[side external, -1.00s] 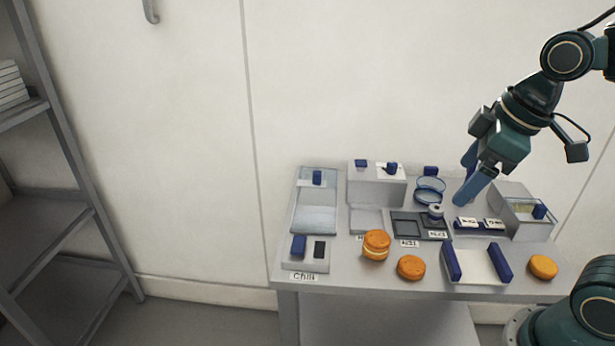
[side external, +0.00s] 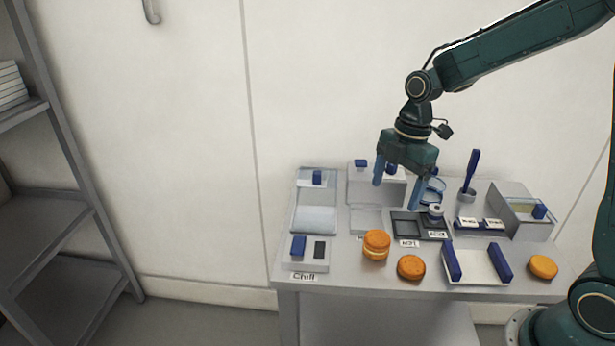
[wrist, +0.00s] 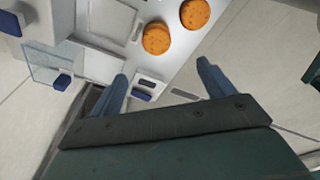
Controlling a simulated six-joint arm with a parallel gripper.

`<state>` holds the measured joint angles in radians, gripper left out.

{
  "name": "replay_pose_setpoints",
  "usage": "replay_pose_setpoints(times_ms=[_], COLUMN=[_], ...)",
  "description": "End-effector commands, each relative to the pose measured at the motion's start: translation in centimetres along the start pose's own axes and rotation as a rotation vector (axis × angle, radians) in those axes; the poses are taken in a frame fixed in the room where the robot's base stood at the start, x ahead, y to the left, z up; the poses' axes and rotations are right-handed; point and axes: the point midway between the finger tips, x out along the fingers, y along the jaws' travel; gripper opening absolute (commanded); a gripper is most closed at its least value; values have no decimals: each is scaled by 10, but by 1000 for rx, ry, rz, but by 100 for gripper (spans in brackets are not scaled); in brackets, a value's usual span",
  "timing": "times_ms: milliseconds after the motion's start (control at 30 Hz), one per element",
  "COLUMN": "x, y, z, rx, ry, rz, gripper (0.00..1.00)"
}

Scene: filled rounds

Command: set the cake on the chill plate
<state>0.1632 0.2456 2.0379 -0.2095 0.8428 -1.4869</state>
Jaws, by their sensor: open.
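The cake (side external: 376,252) is an orange two-layer round with a pale filling, standing at the front of the table; two orange rounds show in the wrist view, and the nearer (wrist: 157,39) appears to be it. The chill plate (side external: 320,267) is a pale block at the front left corner, with a "Chill" label, a blue block and a dark patch on it. My gripper (side external: 396,196) is open and empty above the back middle of the table, behind and higher than the cake. Its spread fingers also show in the wrist view (wrist: 161,72).
Single orange rounds (side external: 411,267) lie along the front, another (side external: 543,267) at the right. A tray with blue sides (side external: 476,265) is between them.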

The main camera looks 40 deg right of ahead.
Motion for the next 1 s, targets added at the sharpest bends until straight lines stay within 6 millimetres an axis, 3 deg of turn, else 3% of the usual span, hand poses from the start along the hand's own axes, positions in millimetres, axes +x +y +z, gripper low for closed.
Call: replay_pose_setpoints(times_ms=[100, 567, 1000], x=[11, 24, 84], y=[6, 8, 6], z=[3, 4, 3], rx=[-59, -88, -87], ry=[9, 13, 13], rz=[-21, -30, -31], gripper=[81, 81, 81])
